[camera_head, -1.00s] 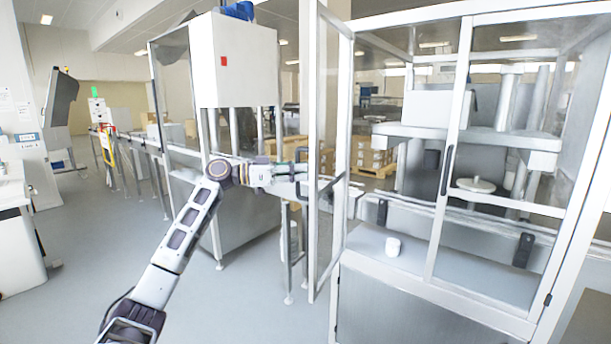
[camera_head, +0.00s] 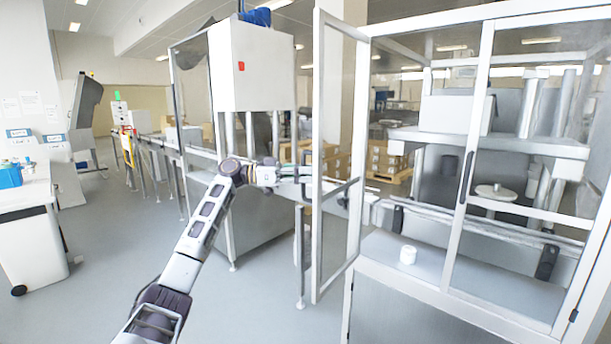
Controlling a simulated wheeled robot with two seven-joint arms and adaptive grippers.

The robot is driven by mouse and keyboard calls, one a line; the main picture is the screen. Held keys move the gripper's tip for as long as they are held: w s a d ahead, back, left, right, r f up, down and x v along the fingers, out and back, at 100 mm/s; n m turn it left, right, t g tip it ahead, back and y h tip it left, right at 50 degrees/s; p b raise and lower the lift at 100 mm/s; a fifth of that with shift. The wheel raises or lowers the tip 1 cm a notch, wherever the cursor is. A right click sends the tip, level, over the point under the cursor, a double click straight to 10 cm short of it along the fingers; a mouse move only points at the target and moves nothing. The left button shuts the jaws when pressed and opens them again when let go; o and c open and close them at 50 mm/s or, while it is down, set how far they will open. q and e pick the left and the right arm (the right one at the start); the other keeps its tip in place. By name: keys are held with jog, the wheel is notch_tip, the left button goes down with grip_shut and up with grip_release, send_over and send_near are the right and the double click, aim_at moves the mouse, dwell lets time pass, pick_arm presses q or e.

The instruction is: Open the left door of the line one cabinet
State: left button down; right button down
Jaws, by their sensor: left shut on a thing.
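The line one cabinet (camera_head: 398,303) is a white-framed, glass-walled machine enclosure on the right. Its left door (camera_head: 317,110) is a tall framed glass panel, swung outward and standing well away from the cabinet front. My left gripper (camera_head: 301,176) is at the free edge of this door, at mid height, shut on the door handle. The right door (camera_head: 478,118) is closed, with a dark vertical handle (camera_head: 465,178). My right gripper is not in view.
A white machine box (camera_head: 250,65) on a metal stand is behind my left arm. A white bench (camera_head: 30,240) is at far left. Floor between is clear.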

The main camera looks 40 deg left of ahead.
pick_arm(q)
jog(key=shift+f, duration=0.15)
jog(key=c, duration=1.7)
grip_release()
jog(key=shift+s+a, duration=0.1)
jog(key=shift+s, duration=0.05)
jog(key=v, duration=1.2)
